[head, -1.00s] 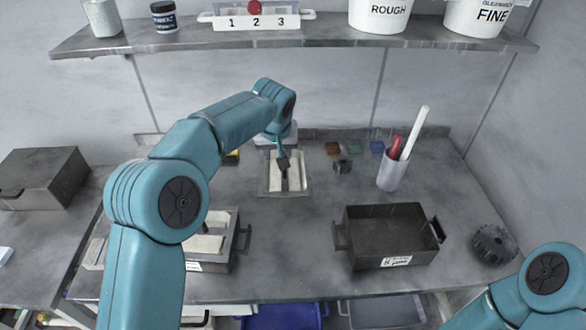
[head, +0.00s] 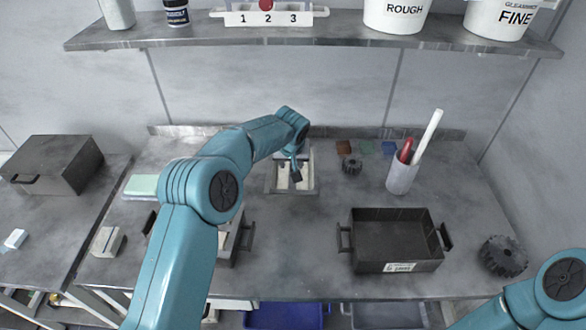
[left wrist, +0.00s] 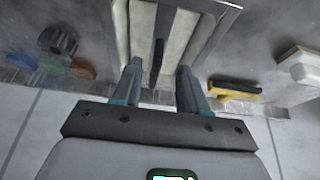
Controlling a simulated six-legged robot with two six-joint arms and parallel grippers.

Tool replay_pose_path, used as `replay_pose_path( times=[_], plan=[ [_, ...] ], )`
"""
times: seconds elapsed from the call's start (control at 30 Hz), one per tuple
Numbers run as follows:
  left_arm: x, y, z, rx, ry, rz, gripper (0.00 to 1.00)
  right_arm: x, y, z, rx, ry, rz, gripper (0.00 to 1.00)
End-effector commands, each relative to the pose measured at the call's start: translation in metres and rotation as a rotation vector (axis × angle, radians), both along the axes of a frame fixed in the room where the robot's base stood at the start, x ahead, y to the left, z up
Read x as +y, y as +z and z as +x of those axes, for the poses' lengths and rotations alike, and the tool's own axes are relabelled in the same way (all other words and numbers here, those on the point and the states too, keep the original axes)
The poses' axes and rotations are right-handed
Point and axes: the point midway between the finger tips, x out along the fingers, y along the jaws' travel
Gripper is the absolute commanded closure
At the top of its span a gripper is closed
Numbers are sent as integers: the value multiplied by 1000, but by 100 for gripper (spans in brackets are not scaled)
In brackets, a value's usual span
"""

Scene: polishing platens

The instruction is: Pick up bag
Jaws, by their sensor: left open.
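I cannot make out a bag in either view. My left gripper (head: 296,174) is over the small metal tray (head: 312,190) at the back middle of the bench. In the left wrist view the gripper (left wrist: 158,70) has its two fingers apart, with nothing visible held between them. Pale blocks with a dark strip between them lie in the tray (left wrist: 226,22) just beyond the fingertips. My arm hides part of the tray in the head view. My right gripper is outside the views; only a link of that arm shows at the lower right.
A dark open bin (head: 365,262) stands at front right, with a dark gear (head: 503,257) beside it. A white cup (head: 401,178) holds a red and a white stick. My left arm partly covers another handled tray (head: 247,237). A shelf (head: 300,36) spans the wall.

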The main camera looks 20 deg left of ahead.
Motion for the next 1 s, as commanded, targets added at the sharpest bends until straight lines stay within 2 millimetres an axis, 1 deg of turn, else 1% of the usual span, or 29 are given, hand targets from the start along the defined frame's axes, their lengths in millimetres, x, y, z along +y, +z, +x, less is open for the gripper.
replay_pose_path(
  times=[0.03,0.1,0.23,0.33,0.53,0.57,0.6,0.67,1.0],
  plan=[
    [0,-8,2,6,1,0,57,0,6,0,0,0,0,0],
    [1,-19,7,6,1,0,57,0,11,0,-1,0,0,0],
    [2,-36,15,3,1,0,57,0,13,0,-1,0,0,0],
    [2,-41,18,2,1,0,57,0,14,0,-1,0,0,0],
    [2,-42,18,2,0,0,57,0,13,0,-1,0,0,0],
    [2,-42,18,2,0,0,67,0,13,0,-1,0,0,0],
    [2,-42,18,2,0,0,80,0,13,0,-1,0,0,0],
    [2,-42,18,2,0,0,100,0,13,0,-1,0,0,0],
    [2,-40,18,0,0,0,100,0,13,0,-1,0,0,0]
  ],
)
